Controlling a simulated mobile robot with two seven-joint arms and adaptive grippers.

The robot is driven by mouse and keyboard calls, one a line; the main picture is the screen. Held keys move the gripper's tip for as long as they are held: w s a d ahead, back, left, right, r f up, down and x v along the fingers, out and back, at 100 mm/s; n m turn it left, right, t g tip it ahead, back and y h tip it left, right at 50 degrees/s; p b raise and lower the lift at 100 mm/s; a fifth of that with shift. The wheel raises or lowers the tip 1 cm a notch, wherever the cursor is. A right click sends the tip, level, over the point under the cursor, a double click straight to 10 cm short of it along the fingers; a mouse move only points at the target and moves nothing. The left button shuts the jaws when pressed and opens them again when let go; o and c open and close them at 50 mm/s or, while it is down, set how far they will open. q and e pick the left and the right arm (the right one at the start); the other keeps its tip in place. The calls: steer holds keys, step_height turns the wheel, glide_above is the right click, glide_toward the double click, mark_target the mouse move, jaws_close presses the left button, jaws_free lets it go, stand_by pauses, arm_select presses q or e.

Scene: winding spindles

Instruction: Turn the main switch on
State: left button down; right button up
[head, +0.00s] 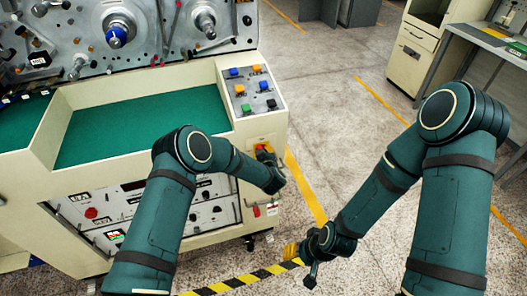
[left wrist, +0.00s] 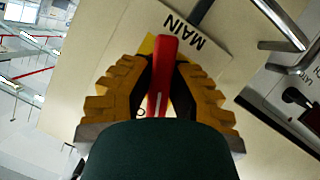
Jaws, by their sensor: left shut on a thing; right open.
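The main switch has a red handle (left wrist: 163,52) on a yellow backing, next to the word MAIN, in the left wrist view. My left gripper (left wrist: 165,80) is shut on this handle, with a yellow ridged finger on each side. The handle lies along the gripper's length. In the head view my left gripper (head: 266,151) is at the machine's right front corner, below the button panel, and mostly covers the switch. My right gripper (head: 291,250) is open and empty, low over the floor to the right of the machine.
The button panel (head: 250,91) with coloured buttons is above the switch. A green tray surface (head: 140,121) lies to its left. A metal bar handle (left wrist: 283,24) is close beside the left gripper.

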arm_select(q)
steer(key=shift+w+r+m+g+y, duration=0.1)
steer(key=shift+r+m+g+y, duration=0.05)
steer(key=shift+m+y, duration=0.5)
steer(key=shift+w+r+m+g+y, duration=0.15)
steer(key=shift+m+y, duration=0.3)
steer(key=shift+m, duration=0.4)
steer(key=shift+s+a+f, duration=0.1)
steer(key=c, duration=0.9)
jaws_free()
steer(key=shift+f, duration=0.1)
steer(key=shift+s, duration=0.1)
steer(key=v, duration=1.2)
